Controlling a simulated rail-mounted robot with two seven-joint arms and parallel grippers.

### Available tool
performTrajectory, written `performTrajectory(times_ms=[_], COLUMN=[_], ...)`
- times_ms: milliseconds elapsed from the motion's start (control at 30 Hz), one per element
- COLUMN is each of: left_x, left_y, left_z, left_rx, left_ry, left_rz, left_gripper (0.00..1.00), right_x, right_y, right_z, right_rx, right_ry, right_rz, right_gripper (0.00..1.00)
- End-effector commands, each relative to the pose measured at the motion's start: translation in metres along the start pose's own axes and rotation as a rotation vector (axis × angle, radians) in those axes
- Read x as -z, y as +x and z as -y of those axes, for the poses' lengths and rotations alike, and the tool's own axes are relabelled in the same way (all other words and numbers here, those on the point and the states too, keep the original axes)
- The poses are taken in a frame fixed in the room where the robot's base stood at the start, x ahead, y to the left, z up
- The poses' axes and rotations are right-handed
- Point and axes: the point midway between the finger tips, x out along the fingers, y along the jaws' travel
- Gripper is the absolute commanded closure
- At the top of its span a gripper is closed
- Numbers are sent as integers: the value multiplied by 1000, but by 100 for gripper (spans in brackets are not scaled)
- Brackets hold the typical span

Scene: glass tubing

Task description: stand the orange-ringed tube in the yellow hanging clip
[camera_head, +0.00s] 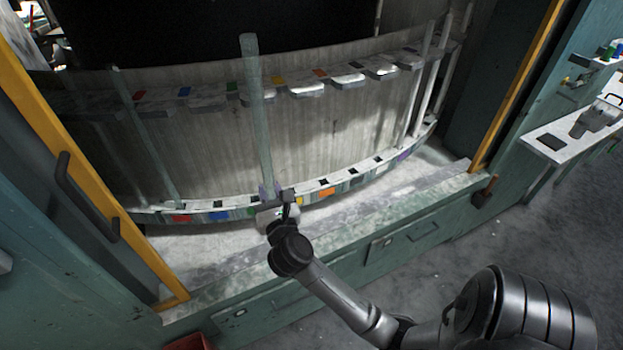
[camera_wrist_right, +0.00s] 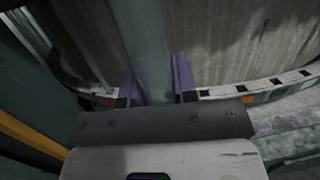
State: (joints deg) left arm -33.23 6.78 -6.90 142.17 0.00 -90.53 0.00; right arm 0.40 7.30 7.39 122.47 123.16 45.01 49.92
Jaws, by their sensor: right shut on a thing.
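My right gripper (camera_head: 268,190) is shut on an upright, pale green glass tube (camera_head: 256,110), near its lower end. No orange ring shows on the part of the tube in view. In the right wrist view the tube (camera_wrist_right: 147,45) stands between the purple fingers of the gripper (camera_wrist_right: 157,85). The yellow-marked clip (camera_head: 278,80) is on the upper row, just right of the tube's upper part. A yellow mark (camera_head: 299,201) also shows on the lower rail, right of the gripper. Whether the tube touches the rack cannot be told. My left gripper is out of view.
The curved lower rail (camera_head: 235,214) carries coloured marks and dark sockets. Another tube (camera_head: 147,140) stands at the left, and several stand at the right end (camera_head: 418,85). Yellow-edged posts flank the bay. A side shelf (camera_head: 560,137) is at far right.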

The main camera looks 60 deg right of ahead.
Motion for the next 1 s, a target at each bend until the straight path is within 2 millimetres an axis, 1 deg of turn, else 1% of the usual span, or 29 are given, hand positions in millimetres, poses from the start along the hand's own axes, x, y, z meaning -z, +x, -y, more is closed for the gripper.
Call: performTrajectory(times_ms=[33,100,200,333,433,533,1000], left_x=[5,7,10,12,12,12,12], left_y=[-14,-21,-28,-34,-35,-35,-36], left_z=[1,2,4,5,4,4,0], left_rx=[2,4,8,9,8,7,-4], left_ry=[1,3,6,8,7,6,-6], left_rz=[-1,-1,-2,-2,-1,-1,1], left_gripper=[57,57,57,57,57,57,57], right_x=[2,12,26,38,42,45,46], right_y=[4,6,5,1,-1,-2,-2], right_z=[20,45,74,97,106,110,110], right_rx=[70,147,233,299,324,334,337], right_ry=[-8,-20,-34,-44,-47,-47,-51], right_rz=[-11,-10,-8,-3,0,2,0], right_gripper=[98,98,98,98,98,98,98])
